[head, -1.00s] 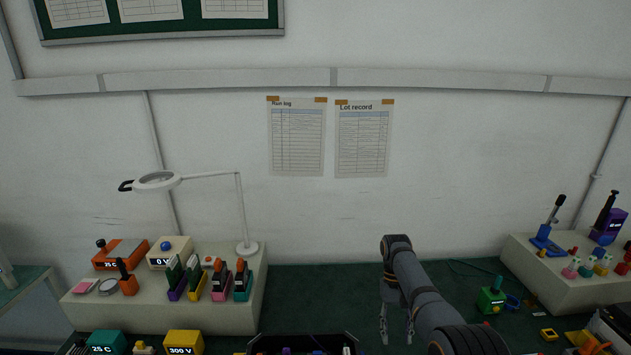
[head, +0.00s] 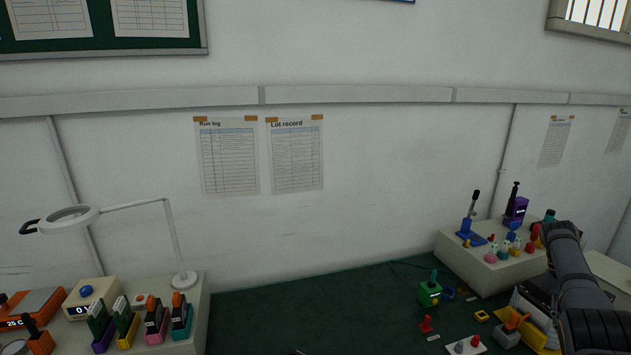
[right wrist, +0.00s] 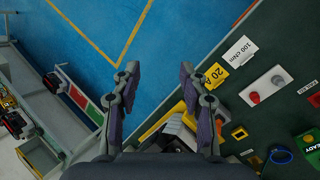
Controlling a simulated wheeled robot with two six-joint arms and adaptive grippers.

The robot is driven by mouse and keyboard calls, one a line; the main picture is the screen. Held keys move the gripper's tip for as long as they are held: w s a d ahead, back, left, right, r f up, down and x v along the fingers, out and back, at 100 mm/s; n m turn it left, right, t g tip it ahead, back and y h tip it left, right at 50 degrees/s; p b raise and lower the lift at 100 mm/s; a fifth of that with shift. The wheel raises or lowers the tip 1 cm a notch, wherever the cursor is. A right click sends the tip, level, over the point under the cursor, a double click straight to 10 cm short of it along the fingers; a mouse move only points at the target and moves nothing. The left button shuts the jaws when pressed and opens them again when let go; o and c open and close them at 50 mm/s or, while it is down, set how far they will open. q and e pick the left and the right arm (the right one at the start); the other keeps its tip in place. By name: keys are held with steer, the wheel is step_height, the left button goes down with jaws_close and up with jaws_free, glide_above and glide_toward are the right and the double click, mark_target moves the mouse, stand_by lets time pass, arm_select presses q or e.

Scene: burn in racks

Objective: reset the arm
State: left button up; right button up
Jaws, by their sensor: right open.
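My right arm (head: 575,270) comes in from the right edge in the head view, over the right part of the green bench top. Its fingertips are not clearly visible there. In the right wrist view my right gripper (right wrist: 160,88) is open, with nothing between its two fingers. Blue floor with a yellow line shows beyond the fingertips, and the bench edge lies to their right. My left gripper is not in view.
A yellow and dark device (right wrist: 180,125) lies close below the right finger. A pale raised block (head: 475,265) carries a blue press (head: 466,230) and a purple device (head: 515,210). A green box (head: 429,293) stands on the bench. The bench middle (head: 310,310) is clear.

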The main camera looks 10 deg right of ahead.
steer(key=s+d+f+n+t+h, duration=0.1)
steer(key=s+d+f+n+h, duration=0.3)
steer(key=d+f, duration=0.4)
steer(key=s+d+f+n+t+h, duration=0.1)
steer(key=s+d+f+n+h, duration=0.1)
steer(key=s+d+f+h, duration=0.45)
steer(key=s+f+n+t+y, duration=0.2)
steer(key=s+f+n+t, duration=0.45)
steer(key=f+n, duration=0.4)
steer(key=s+a+f+m+g+y, duration=0.1)
steer(key=s+a+f+m+y, duration=0.15)
steer(key=a+f, duration=0.85)
steer(key=s+a+f+m+y, duration=0.1)
steer(key=s+a+f, duration=0.3)
steer(key=a+f, duration=0.65)
steer(key=s+a+f+y+b, duration=0.1)
steer(key=a+f, duration=0.3)
steer(key=a, duration=0.7)
steer(key=a+f+m+y+b, duration=0.1)
steer(key=a+f, duration=0.4)
steer(key=a, duration=0.7)
steer(key=s+a+f+y+b, duration=0.1)
steer(key=a+f, duration=0.4)
steer(key=a, duration=0.6)
steer(key=shift+s+a+m+g+y+b, duration=0.3)
steer(key=shift+s+a+g+y+b, duration=0.1)
steer(key=shift+y, duration=0.5)
